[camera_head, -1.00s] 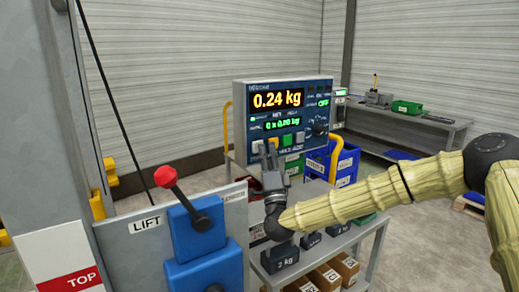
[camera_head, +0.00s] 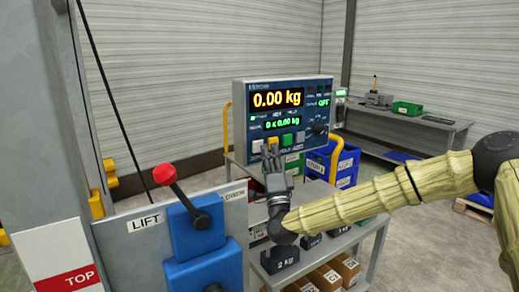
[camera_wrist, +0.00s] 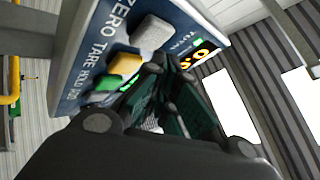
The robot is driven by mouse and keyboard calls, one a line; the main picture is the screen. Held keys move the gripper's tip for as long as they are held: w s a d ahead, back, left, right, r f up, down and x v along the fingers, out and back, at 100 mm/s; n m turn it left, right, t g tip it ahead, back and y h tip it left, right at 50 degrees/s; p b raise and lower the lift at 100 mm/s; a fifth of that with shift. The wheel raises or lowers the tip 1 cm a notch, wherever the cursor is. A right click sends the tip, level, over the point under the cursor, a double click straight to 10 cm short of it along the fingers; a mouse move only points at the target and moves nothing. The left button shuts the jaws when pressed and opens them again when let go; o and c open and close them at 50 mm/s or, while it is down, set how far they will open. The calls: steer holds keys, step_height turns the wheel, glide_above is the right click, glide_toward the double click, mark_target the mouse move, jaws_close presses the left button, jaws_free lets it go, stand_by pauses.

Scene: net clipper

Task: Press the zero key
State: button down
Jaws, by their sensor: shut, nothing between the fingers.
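The weighing indicator (camera_head: 240,110) is a blue panel with a row of keys under its displays. The zero key (camera_head: 257,146) is the white one at the left end of the row. In the wrist view the white key (camera_wrist: 152,32) stands by the word ZERO, with a yellow key (camera_wrist: 125,64) and a green key (camera_wrist: 108,83) beside it. The large display (camera_head: 277,98) reads 0.00 kg. My gripper (camera_head: 271,150) is shut and empty, its tips just below and right of the zero key. It looks apart from the white key in the wrist view (camera_wrist: 170,72).
A lift panel with a red-knobbed lever (camera_head: 165,175) stands at the near left. Dark weights (camera_head: 280,260) and cardboard boxes (camera_head: 327,277) sit on the cart below my arm. A blue bin (camera_head: 347,163) is to the right. A bench (camera_head: 445,128) stands behind.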

steer(key=shift+s+d+b, duration=0.35)
steer(key=shift+s+d, duration=0.4)
steer(key=shift+s, duration=0.3)
steer(key=shift+s+d+b, duration=0.3)
steer(key=shift+s+d, duration=0.4)
steer(key=shift+s, duration=0.3)
